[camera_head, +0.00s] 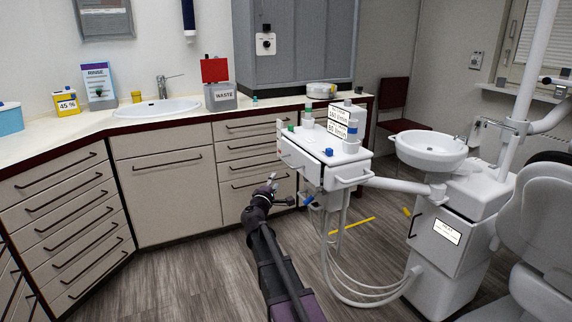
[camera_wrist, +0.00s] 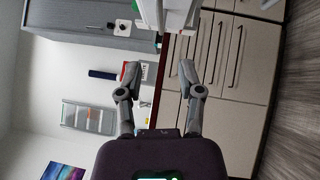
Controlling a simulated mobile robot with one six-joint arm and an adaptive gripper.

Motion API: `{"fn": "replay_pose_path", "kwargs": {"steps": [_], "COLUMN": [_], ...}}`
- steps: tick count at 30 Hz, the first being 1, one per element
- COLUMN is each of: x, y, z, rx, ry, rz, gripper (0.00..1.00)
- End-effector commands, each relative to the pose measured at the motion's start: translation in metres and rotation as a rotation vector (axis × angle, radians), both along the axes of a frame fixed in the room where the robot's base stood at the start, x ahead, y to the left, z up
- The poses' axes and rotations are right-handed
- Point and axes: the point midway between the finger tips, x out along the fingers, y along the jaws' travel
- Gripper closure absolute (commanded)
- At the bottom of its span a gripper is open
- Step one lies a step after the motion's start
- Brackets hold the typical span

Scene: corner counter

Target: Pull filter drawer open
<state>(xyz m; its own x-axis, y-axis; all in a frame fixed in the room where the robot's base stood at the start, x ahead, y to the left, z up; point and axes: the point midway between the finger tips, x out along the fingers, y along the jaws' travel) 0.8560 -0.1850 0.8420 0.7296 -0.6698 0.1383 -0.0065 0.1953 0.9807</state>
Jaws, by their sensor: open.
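The white dental unit (camera_head: 345,162) stands right of centre in the head view. Its left side has a drawer-like front (camera_head: 292,153) with a dark line along it; I cannot tell whether this is the filter drawer or how far it is open. My gripper (camera_head: 281,190) is below and left of that front, apart from it. In the wrist view my gripper (camera_wrist: 159,70) has its two fingers spread with nothing between them. White parts (camera_wrist: 152,14) show beyond the fingertips at the top edge, probably the unit. No filter label is readable.
Beige cabinets with several drawers (camera_head: 70,213) line the left and back. The counter holds a sink (camera_head: 156,108) and a waste box (camera_head: 221,97). Hoses (camera_head: 345,262) hang under the unit. A basin (camera_head: 430,150) and grey chair (camera_head: 540,220) stand right. Floor left of my arm is clear.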

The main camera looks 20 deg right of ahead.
Motion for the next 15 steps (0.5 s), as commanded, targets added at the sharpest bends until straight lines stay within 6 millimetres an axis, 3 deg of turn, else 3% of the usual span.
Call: {"fn": "replay_pose_path", "kwargs": {"steps": [15], "x": [0.051], "y": [-0.044], "z": [0.010], "rx": [0.000], "ry": [0.000], "rz": [0.000], "gripper": [0.52]}}
